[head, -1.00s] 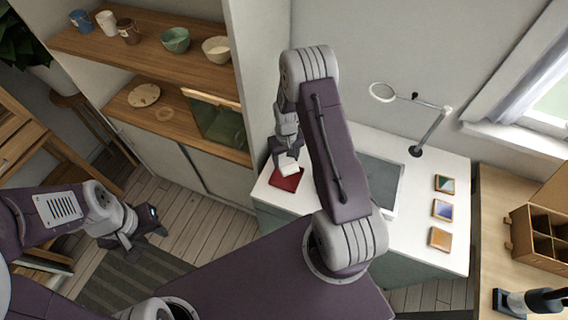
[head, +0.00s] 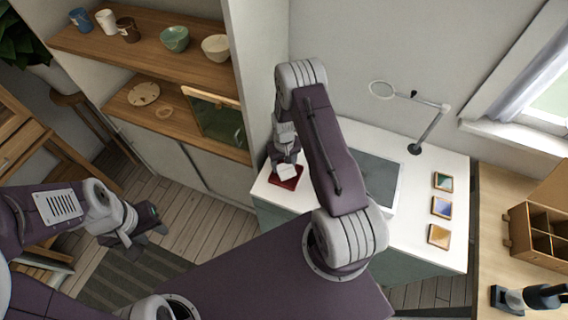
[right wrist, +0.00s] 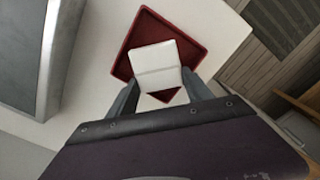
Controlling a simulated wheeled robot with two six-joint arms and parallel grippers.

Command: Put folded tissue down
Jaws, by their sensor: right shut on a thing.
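The folded tissue (right wrist: 155,66) is a small white block between the fingers of my right gripper (right wrist: 160,92) in the right wrist view. My right gripper is shut on it. In the head view the tissue (head: 287,170) shows over a red square tray (head: 291,183) at the left end of the white worktop. The red tray (right wrist: 197,43) shows around and behind the tissue in the right wrist view. I cannot tell whether the tissue touches the tray. My left gripper (head: 150,222) hangs over the floor, away from the worktop, its jaws not clearly shown.
The white worktop (head: 418,203) carries a grey panel (head: 378,180), a magnifier lamp (head: 414,148) and three small coloured tiles (head: 441,208). A wooden desk with a compartment box (head: 540,235) stands at the right. Shelves with bowls (head: 174,39) stand at the left.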

